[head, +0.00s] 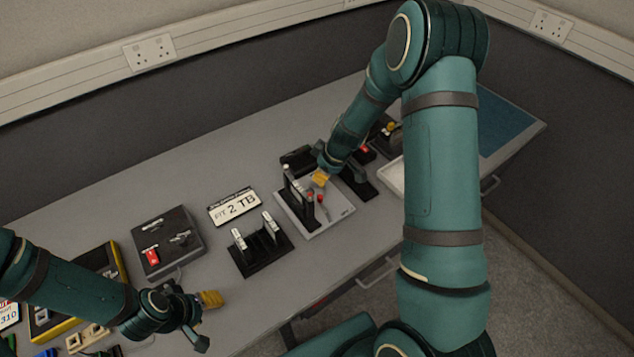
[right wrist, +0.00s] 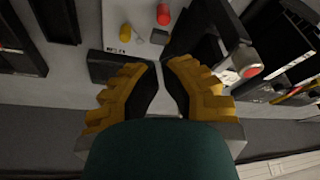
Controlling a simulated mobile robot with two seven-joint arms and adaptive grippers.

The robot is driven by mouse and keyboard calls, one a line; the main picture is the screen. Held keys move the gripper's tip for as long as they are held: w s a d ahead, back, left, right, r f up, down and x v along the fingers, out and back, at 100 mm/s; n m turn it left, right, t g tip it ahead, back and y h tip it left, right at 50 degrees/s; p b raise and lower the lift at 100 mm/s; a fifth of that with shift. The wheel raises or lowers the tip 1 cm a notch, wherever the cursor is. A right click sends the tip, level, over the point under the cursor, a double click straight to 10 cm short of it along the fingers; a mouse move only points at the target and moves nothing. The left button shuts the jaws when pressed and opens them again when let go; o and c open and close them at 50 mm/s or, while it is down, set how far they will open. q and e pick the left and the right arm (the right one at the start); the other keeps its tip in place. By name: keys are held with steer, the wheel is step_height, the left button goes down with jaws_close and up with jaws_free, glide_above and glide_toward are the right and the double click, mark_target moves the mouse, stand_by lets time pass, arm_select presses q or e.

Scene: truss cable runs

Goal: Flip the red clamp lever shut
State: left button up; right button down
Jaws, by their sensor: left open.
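A pale plate (head: 335,216) near the middle of the bench carries dark upright posts (head: 291,184) and small red-tipped parts (head: 321,198). Which one is the clamp lever is hard to tell at this size. In the right wrist view, a grey and black arm with a red end (right wrist: 250,71) stands right of my fingers, and a red knob (right wrist: 163,14) sits beyond them. My right gripper (head: 320,179) is beside the posts; its yellow fingers (right wrist: 158,66) nearly meet at the tips, with nothing seen between them. My left gripper (head: 211,299) is open and empty near the bench's front.
A black stand (head: 262,259) with two pale uprights and a dark box (head: 168,240) with a red part stand to the left. A label plate (head: 234,207) lies behind the stand. Dark items sit close around my right gripper. A blue mat (head: 503,122) lies at far right.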

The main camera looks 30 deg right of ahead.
mark_target(325, 208)
arm_select(q)
steer(key=shift+f, duration=0.25)
arm_select(e)
steer(key=x, duration=0.9)
steer(key=shift+f, duration=0.1)
